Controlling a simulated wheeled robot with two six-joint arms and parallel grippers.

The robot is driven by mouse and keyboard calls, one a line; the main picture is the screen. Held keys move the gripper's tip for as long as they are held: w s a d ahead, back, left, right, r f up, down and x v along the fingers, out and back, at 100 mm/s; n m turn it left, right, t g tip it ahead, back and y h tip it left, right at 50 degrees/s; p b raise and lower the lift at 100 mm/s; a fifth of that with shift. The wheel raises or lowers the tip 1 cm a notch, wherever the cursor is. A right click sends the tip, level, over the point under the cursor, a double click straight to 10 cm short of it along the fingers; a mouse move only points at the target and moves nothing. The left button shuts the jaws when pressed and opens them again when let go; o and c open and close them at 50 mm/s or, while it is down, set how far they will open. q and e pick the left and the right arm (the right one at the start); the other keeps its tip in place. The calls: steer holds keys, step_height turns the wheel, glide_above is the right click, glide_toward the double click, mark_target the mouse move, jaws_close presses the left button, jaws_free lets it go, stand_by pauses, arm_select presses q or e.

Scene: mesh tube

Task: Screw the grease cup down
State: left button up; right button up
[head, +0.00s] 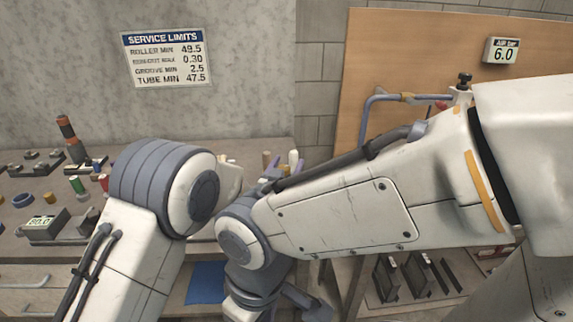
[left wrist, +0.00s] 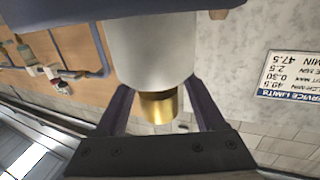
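In the left wrist view, a white cylinder with a brass end (left wrist: 158,106) lies between the two dark fingers of my left gripper (left wrist: 158,100). It may be the grease cup, but I cannot be sure. The fingers stand apart, with gaps beside the brass end. The white part (left wrist: 150,55) hides the fingertips, so I cannot tell whether they touch it. In the head view, my left gripper (head: 283,170) shows only as dark tips behind my right forearm. My right arm crosses in front and its wrist runs down to the bottom edge.
A limits sign (head: 165,57) hangs on the wall. Small parts crowd the bench (head: 20,245) at the left. A blue sheet (head: 205,283) lies low in the middle.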

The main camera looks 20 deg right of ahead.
arm_select(q)
steer(key=c, duration=1)
steer(key=shift+a, duration=0.15)
jaws_close()
steer(key=shift+d+f+m+g+h+b, duration=0.2)
steer(key=shift+m+g+h+b, duration=0.45)
steer(key=shift+b, duration=0.25)
steer(key=shift+s+d+m+g+h+b, duration=0.1)
steer(key=shift+s+m+g+h+b, duration=0.05)
steer(key=shift+m+g+h+b, duration=0.6)
steer(key=shift+r+m+g+h, duration=0.1)
steer(key=shift+m+g+h, duration=0.2)
steer(key=shift+g+h, duration=0.2)
steer(key=shift+s+d+r+m+g+h+p, duration=0.2)
steer(key=shift+m+g+h, duration=0.35)
steer(key=shift+m+g, duration=0.5)
steer(key=shift+s+d+f+m+g+h+p, duration=0.1)
steer(key=shift+s+m+g+h+p, duration=0.4)
steer(key=shift+g, duration=0.9)
steer(key=shift+s+d+r+m+g+h+p, duration=0.1)
steer(key=shift+m+g+h, duration=0.45)
steer(key=shift+m+g, duration=0.6)
